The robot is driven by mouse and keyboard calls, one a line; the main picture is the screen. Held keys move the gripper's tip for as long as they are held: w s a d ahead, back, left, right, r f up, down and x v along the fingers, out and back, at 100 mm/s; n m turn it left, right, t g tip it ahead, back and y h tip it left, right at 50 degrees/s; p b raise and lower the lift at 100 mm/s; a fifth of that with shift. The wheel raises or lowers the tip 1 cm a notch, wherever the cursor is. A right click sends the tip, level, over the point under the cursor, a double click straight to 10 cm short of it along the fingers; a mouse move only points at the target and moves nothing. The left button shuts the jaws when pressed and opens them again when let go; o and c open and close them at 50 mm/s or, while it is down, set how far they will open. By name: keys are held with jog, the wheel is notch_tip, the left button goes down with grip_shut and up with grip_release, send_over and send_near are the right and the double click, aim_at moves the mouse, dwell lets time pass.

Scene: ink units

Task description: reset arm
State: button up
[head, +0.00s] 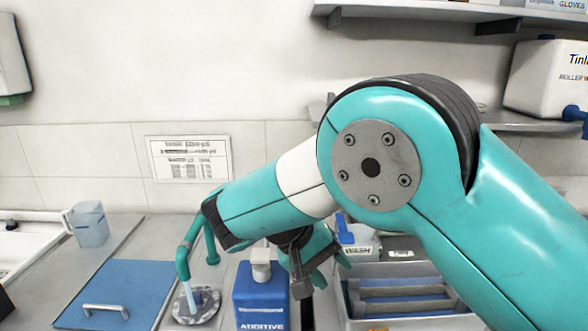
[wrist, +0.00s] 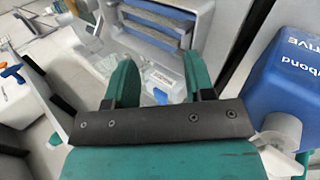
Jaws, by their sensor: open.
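My teal arm reaches across the head view from the lower right, bent at a large joint. My gripper (head: 318,265) hangs below the arm's end, partly hidden, behind and right of the blue ADDITIVE bottle (head: 262,300). In the wrist view my gripper (wrist: 160,75) shows two teal fingers spread apart, with nothing held between them. A clear labelled bottle (wrist: 158,82) with a blue cap lies in view beyond the fingers; its distance is hard to tell. The blue bottle also shows at the right of the wrist view (wrist: 290,75).
A grey rack (head: 440,322) with bars stands right of the gripper, near a WASH-labelled item (head: 358,251). A teal tap (head: 186,250), a blue lid (head: 115,290) with a handle and a clear jug (head: 89,225) are left. A shelf with a white jug (head: 540,80) is upper right.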

jog(key=s+d+r+n+y, duration=0.35)
jog(key=d+r+y, duration=0.25)
jog(key=d+r, duration=0.25)
jog(key=s+r+n+y, duration=0.1)
jog(key=s+r+y, duration=0.2)
jog(key=s, duration=1.5)
jog(key=y, duration=0.3)
jog(key=shift+a+n, duration=0.2)
jog(key=shift+n, duration=0.15)
